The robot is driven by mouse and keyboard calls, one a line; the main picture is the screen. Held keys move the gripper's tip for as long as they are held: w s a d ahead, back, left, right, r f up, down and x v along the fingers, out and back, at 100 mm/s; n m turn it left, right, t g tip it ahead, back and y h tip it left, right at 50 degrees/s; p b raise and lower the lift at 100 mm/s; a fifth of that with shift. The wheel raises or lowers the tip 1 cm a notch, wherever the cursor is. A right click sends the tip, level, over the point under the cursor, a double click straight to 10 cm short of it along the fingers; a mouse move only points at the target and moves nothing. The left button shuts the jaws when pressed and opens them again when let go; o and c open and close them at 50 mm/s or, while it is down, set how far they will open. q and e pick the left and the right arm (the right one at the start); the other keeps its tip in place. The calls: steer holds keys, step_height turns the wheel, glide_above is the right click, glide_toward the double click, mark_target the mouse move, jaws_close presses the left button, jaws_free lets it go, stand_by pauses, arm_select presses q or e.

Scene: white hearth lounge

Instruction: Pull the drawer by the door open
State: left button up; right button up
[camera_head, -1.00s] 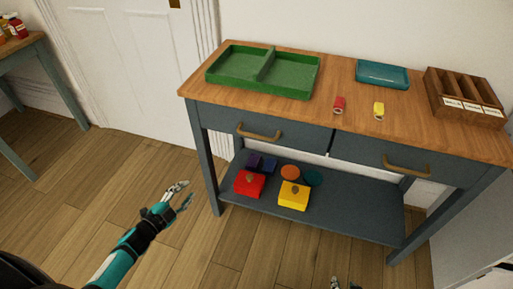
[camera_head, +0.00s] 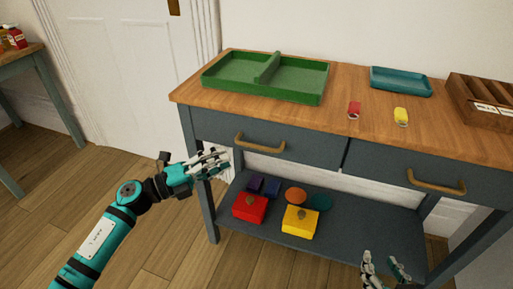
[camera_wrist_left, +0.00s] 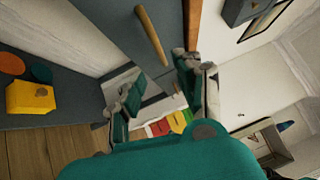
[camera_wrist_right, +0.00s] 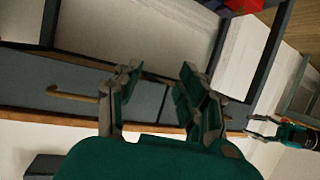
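The drawer by the door (camera_head: 290,142) is the left one of two in a grey-blue console table with a wooden top. It looks shut. Its brass bar handle (camera_head: 260,143) also shows in the left wrist view (camera_wrist_left: 152,36). My left gripper (camera_head: 222,158) is open and empty, a little left of and below the handle, apart from it. In the left wrist view its fingers (camera_wrist_left: 158,92) are spread. My right gripper (camera_head: 385,262) is open and empty, low in front of the table; its fingers also show in the right wrist view (camera_wrist_right: 160,95). The right drawer (camera_head: 410,172) looks shut.
On the top are a green divided tray (camera_head: 300,92), a red item (camera_head: 354,109), a yellow item (camera_head: 401,115), a teal tray (camera_head: 401,80) and a wooden sorter (camera_head: 480,92). Boxes stand on the lower shelf (camera_head: 345,222). The white door (camera_head: 125,70) is at left.

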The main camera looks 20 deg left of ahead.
mark_target(257, 147)
arm_select(q)
steer(key=x, duration=0.9)
steer(key=shift+w+d, duration=0.1)
steer(key=shift+w, duration=0.05)
steer(key=shift+w+d, duration=0.25)
steer(key=shift+d, duration=0.05)
arm_select(e)
steer(key=shift+w+a+r+t, duration=0.15)
steer(key=shift+w+r+t, duration=0.15)
steer(key=shift+r, duration=0.2)
steer(key=shift+w+a+r+t, duration=0.1)
steer(key=shift+w+r+t, duration=0.15)
steer(key=shift+r, duration=0.2)
steer(key=shift+s, duration=0.1)
arm_select(q)
jaws_close()
